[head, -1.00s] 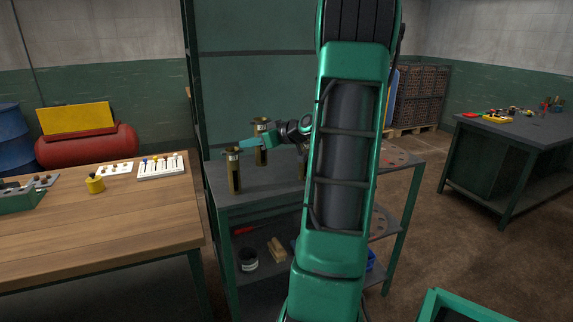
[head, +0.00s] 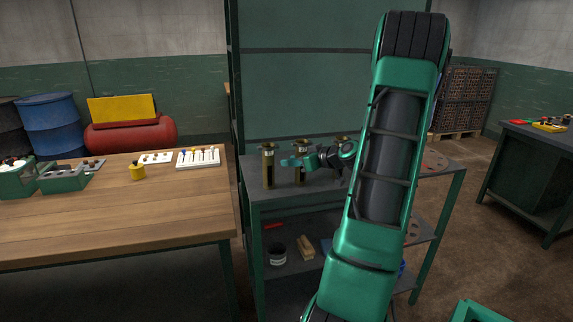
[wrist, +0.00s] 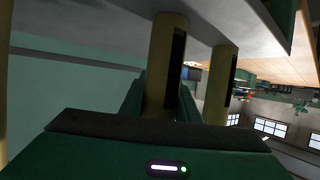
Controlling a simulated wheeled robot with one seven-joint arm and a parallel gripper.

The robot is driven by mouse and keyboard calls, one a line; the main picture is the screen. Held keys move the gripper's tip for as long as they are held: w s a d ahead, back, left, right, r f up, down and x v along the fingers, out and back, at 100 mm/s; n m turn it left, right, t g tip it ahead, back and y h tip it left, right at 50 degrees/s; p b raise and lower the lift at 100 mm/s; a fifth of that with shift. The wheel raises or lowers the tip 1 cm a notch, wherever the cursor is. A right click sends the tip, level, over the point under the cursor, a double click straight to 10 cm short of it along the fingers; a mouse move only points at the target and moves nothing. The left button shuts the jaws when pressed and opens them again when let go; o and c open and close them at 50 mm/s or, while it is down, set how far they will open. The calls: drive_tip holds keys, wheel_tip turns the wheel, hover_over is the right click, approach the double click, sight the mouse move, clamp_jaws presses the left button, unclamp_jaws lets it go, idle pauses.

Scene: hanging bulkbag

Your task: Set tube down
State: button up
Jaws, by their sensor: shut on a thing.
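Three brass-coloured tubes with flared tops and dark slots stand in a row on the top of a grey shelf unit (head: 262,205). My gripper (head: 299,162) is shut on the middle tube (head: 300,148), which is upright with its foot at or very near the shelf top. The left tube (head: 268,168) stands apart from it; the right tube (head: 340,141) is mostly hidden by my arm. In the wrist view, which looks upside down, the held tube (wrist: 163,65) is between the fingers and reaches the grey surface. A neighbouring tube (wrist: 219,75) stands close beside it.
The lower shelf holds a dark can (head: 278,253) and a wooden block (head: 305,246). A tall green panel (head: 310,90) rises behind the shelf.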

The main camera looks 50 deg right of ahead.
drive_tip(key=o, duration=1.2)
drive_tip(key=shift+f, duration=0.1)
